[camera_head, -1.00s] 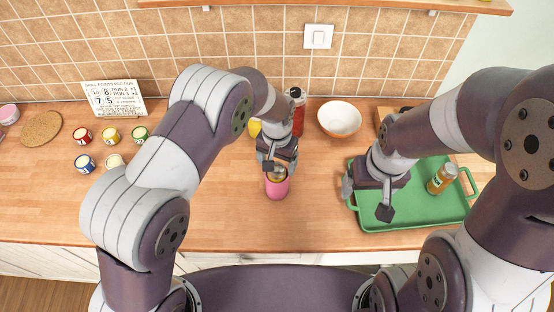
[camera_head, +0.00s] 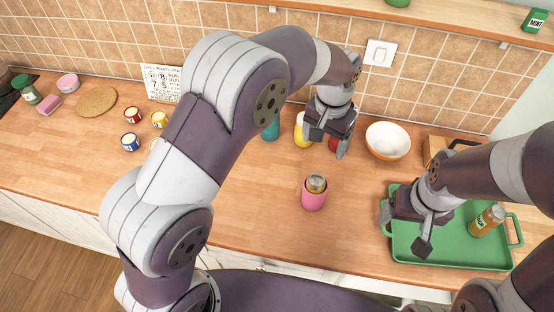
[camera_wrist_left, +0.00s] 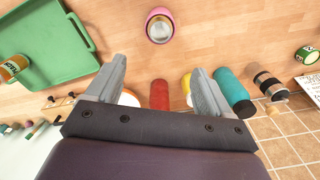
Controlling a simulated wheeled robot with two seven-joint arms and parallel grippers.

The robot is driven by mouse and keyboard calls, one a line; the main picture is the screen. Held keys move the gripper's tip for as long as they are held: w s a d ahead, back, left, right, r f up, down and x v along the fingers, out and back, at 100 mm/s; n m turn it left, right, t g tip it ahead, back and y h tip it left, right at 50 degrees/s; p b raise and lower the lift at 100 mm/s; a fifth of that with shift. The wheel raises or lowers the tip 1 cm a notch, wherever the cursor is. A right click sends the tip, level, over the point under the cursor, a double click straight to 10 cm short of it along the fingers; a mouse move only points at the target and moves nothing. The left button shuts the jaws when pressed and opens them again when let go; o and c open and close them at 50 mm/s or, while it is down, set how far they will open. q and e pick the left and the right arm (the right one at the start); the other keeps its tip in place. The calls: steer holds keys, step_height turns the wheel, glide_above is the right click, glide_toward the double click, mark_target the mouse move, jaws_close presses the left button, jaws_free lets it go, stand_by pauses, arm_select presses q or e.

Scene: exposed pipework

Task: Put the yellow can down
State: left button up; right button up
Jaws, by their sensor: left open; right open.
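A can with a metal top and a yellowish side (camera_head: 316,183) stands upright inside a pink cup-like holder (camera_head: 313,201) on the wooden counter; most of its side is hidden. The holder and can also show in the left wrist view (camera_wrist_left: 160,27). My left gripper (camera_head: 326,148) is open and empty, raised behind and above the holder, apart from it. My right gripper (camera_head: 402,232) is open and empty over the green tray (camera_head: 470,256).
A yellow bottle-like object (camera_head: 301,134), a teal one (camera_head: 271,130) and a red cylinder (camera_wrist_left: 159,95) stand behind my left gripper. Small cans (camera_head: 131,141) stand left. Counter around the holder is clear.

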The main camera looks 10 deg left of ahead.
arm_select(q)
steer(key=s+a+n+t, duration=0.1)
steer(key=s+a+n, duration=0.3)
steer(key=s+a, duration=1.1)
steer(key=a, duration=0.3)
steer(key=shift+s+a+f+n, duration=0.2)
steer(key=shift+s+f+n, duration=0.05)
steer(key=shift+f+n, duration=0.1)
steer(key=shift+s, duration=0.15)
